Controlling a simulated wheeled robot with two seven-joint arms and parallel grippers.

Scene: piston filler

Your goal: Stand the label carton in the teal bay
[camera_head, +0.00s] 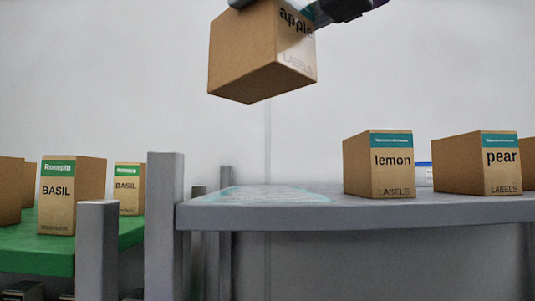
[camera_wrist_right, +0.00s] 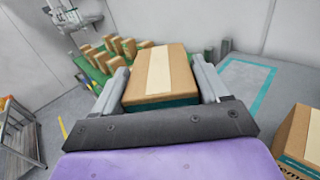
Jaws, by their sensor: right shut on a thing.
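The label carton (camera_head: 245,55), a brown box marked "apple LABELS", hangs in the air at the top of the head view, tilted. My right gripper (camera_head: 335,8) is only partly in view at the top edge there. In the right wrist view, my right gripper (camera_wrist_right: 165,88) is shut on the carton (camera_wrist_right: 158,75), a finger on each side of it. My left gripper is not in view.
A lemon carton (camera_head: 378,165) and a pear carton (camera_head: 477,165) stand on the grey table (camera_head: 350,215) right of the bay. A green surface (camera_head: 40,250) at left holds several basil cartons (camera_head: 58,205). Grey posts (camera_head: 165,225) stand between the two surfaces.

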